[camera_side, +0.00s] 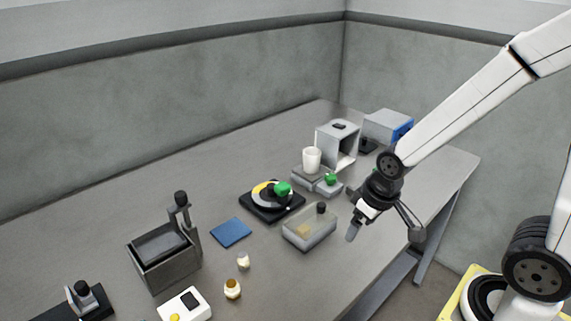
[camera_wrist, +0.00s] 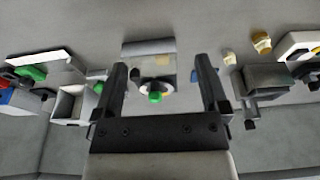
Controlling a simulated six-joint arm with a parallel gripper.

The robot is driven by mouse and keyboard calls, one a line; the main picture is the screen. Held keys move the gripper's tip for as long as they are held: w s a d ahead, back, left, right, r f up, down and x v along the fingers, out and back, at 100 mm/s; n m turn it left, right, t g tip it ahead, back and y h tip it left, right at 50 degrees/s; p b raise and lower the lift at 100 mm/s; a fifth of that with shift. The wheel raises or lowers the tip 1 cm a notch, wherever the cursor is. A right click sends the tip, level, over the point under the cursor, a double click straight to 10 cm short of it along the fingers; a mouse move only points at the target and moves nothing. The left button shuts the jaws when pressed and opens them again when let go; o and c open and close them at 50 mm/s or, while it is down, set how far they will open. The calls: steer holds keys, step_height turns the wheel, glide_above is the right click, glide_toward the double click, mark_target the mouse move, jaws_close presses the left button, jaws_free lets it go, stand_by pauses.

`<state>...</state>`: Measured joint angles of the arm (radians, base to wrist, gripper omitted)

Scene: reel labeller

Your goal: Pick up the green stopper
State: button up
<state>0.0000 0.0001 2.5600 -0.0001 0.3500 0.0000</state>
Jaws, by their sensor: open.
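A rounded green piece (camera_side: 282,189) sits on top of the black, yellow and white reel unit (camera_side: 262,205) on the table. It also shows in the wrist view (camera_wrist: 155,97), between my fingers but apart from them. A second green piece (camera_side: 330,179) sits on a small grey block beside the white cup. I cannot tell for sure which one is the stopper. My gripper (camera_side: 383,228) is open and empty, above the table's right side, to the right of the clear box. Its two fingers are spread in the wrist view (camera_wrist: 161,70).
A clear lidded box (camera_side: 310,230) stands between the reel unit and my gripper. A white cup (camera_side: 312,158) and a grey open cabinet (camera_side: 338,143) stand behind.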

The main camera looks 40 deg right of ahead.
steer(key=n+g+h, duration=0.3)
steer(key=n+h, duration=0.8)
steer(key=n, duration=0.6)
glide_toward(287, 185)
step_height(287, 185, down, 3)
steer(key=s+d, duration=0.1)
steer(key=d, duration=0.2)
steer(key=shift+w+a+f+n+h, duration=0.2)
steer(key=shift+w+a+n+h, duration=0.05)
steer(key=shift+w+h, duration=0.35)
steer(key=shift+w+a+f+n+h, duration=0.15)
steer(key=shift+w+a+n+h, duration=0.1)
steer(key=shift+w+h, duration=0.35)
steer(key=shift+s, duration=0.15)
steer(key=shift+x, duration=4)
steer(key=shift+s+a, duration=0.1)
